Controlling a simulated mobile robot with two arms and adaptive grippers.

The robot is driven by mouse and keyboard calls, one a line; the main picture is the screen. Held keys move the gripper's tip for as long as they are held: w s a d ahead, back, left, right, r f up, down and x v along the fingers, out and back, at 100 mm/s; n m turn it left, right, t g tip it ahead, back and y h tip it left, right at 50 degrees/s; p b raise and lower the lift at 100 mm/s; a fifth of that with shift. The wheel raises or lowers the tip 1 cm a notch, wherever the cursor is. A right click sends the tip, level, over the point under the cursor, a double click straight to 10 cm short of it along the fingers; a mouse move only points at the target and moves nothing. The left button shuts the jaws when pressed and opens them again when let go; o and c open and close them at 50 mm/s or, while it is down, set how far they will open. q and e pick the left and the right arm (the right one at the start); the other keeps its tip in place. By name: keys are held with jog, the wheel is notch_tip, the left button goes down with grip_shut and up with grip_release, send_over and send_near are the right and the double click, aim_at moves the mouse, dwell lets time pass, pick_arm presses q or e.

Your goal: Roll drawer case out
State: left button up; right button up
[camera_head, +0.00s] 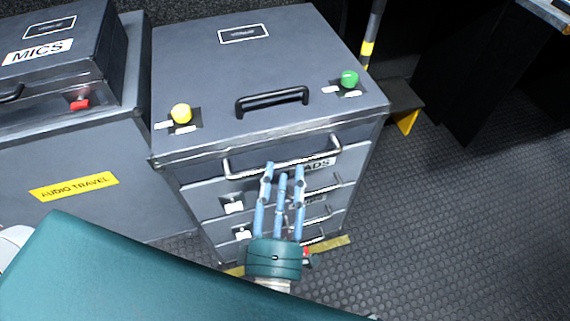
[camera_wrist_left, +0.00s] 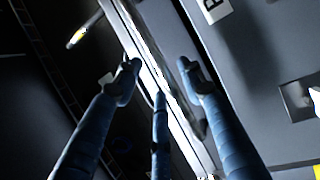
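The grey drawer case (camera_head: 215,75) stands upright on the floor in the head view. In the left wrist view the fingers (camera_wrist_left: 158,75) straddle a pale strip of the case front. I cannot tell whether they touch it. My right gripper is not in view.
A grey case labelled AUDIO TRAVEL (camera_head: 105,200) stands close on the left with a MICS box (camera_head: 62,60) on top. Dark studded floor (camera_head: 455,215) is open to the right. A yellow-marked step (camera_head: 405,108) and a striped pole (camera_head: 371,35) are behind right.

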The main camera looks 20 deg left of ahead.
pick_arm(q)
jog(key=v, duration=0.8)
jog(key=shift+s, duration=0.2)
jog(key=shift+f, duration=0.1)
